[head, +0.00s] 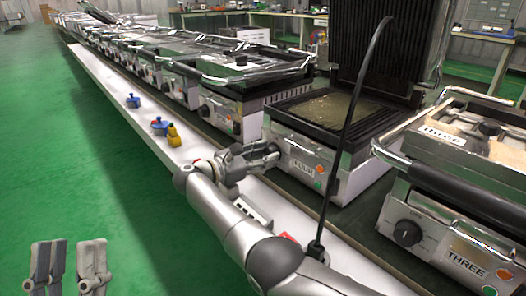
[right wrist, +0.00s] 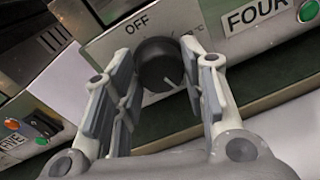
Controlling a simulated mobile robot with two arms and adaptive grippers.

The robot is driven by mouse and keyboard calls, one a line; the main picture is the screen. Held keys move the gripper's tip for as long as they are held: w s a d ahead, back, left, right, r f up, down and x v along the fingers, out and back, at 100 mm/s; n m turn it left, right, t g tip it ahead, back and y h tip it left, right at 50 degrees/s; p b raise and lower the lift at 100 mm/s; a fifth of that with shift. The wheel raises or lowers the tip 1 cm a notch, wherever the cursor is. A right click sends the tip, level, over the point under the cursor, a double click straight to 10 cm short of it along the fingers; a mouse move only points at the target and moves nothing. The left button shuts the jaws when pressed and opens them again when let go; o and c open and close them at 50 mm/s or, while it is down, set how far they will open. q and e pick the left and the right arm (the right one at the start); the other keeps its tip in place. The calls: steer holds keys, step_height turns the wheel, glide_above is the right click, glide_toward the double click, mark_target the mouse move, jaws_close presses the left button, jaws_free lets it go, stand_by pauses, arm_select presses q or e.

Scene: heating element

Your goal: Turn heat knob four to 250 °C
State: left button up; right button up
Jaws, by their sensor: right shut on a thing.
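Heat knob four (right wrist: 158,65) is a round black knob on the silver front panel of grill four, under the printed word OFF. Its white mark points down and to the right. My right gripper (right wrist: 163,88) has its fingers on either side of the knob and is shut on it. In the head view my right gripper (head: 268,157) is at the front of grill four (head: 318,158), left of the FOUR label, and hides the knob. My left gripper (head: 70,265) hangs at the lower left over the green floor, its fingers apart and empty.
Grill four's ribbed lid (head: 378,45) stands open. Grill three (head: 450,210) is at the right, with its own black knob (head: 407,233). A row of grills runs to the back left. Blue and yellow items (head: 160,126) lie on the white ledge (head: 110,88). A black cable (head: 345,135) rises in front.

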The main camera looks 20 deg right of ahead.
steer(key=m+p, duration=0.1)
steer(key=m, duration=0.3)
steer(key=shift+s+d, duration=0.1)
steer(key=shift+m, duration=0.9)
steer(key=shift+m+t+y, duration=0.3)
steer(key=shift+m+t, duration=0.1)
steer(key=shift+m, duration=0.2)
arm_select(q)
steer(key=w+f+g+y, duration=0.2)
steer(key=w+f+g, duration=0.2)
steer(key=f, duration=0.2)
steer(key=shift+w+f+g, duration=0.2)
steer(key=shift+f+g, duration=0.1)
arm_select(e)
steer(key=shift+m, duration=0.7)
arm_select(q)
steer(key=shift+d, duration=0.1)
arm_select(e)
steer(key=o, duration=1)
steer(key=shift+s, duration=0.1)
